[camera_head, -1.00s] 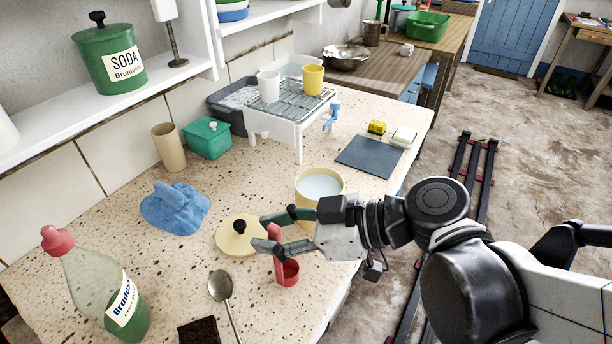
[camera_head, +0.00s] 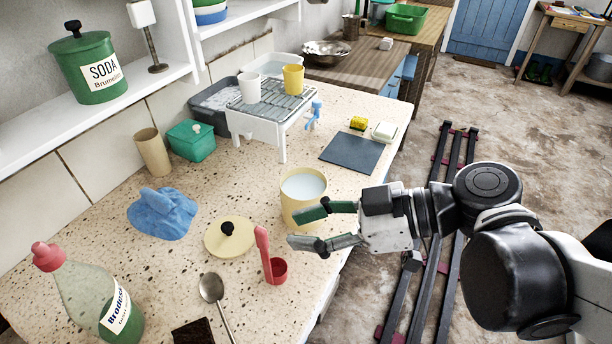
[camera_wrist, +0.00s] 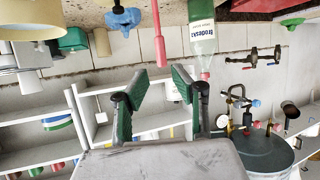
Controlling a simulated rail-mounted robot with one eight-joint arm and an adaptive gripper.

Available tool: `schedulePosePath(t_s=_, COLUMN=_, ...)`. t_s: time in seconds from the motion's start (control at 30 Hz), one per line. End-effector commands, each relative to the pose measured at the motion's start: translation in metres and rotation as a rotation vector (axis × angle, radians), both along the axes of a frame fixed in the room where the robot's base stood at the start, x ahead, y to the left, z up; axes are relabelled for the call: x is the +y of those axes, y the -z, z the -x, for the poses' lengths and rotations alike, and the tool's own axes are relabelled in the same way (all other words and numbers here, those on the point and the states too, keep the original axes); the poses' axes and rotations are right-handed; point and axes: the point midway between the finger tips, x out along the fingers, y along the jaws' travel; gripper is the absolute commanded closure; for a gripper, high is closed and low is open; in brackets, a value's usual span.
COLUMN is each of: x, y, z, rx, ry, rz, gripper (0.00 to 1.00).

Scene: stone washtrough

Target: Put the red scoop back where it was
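The red scoop (camera_head: 275,268) stands on the speckled countertop with its handle pointing up, in front of the cream lid (camera_head: 229,237). It also shows in the wrist view (camera_wrist: 159,40). My gripper (camera_head: 323,228) is open and empty, to the right of the scoop and apart from it, with its fingers pointing left. In the wrist view the two green-padded fingers (camera_wrist: 152,92) are spread with nothing between them. A cream canister (camera_head: 303,197) with white contents stands open just behind my gripper.
A spoon (camera_head: 213,290), a dark sponge-like block (camera_head: 193,332) and a soda bottle (camera_head: 95,295) with a red cap lie or stand at the front left. A blue cloth (camera_head: 162,214) is further left. A white rack (camera_head: 262,118) and a dark mat (camera_head: 352,153) are behind.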

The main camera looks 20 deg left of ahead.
Motion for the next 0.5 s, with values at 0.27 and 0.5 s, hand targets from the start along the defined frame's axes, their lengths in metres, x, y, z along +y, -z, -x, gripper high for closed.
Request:
schedulePosePath(t_s=0.27, x=-0.027, y=-0.012, z=-0.004, rx=0.0, ry=0.003, rz=0.0, gripper=0.75)
schedulePosePath(t_s=0.5, x=-0.034, y=-0.015, z=-0.004, rx=0.001, ry=0.001, rz=0.0, gripper=0.75)
